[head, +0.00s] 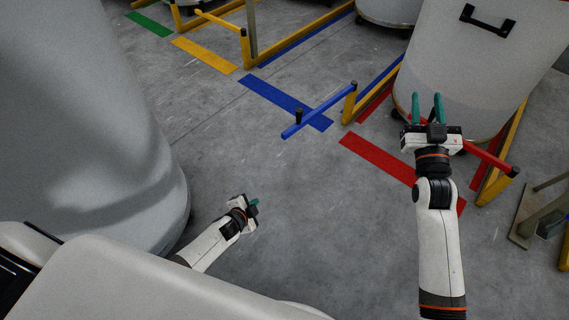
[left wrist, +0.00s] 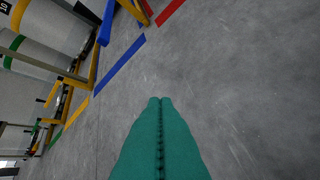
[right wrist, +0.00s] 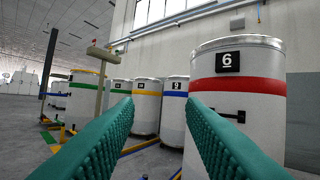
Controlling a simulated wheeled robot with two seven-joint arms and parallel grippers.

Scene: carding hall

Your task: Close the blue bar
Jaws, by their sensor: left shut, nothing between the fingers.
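The blue bar (head: 322,109) juts out from a yellow post (head: 349,104) and crosses above the blue floor stripe (head: 262,93). A short black knob (head: 298,116) stands up on it near its free end. The bar also shows at the top of the left wrist view (left wrist: 106,24). My left gripper (head: 254,205) is shut and empty, apart from the bar, below and left of it over bare floor. My right gripper (head: 426,98) is open and empty, right of the bar, in front of a large white can (head: 460,75).
A red bar (head: 488,156) lies right of my right gripper, with a red floor stripe (head: 375,158) below. A yellow bar (head: 217,21) is at the back. A large pale can (head: 90,120) fills the left. Grey floor between is clear.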

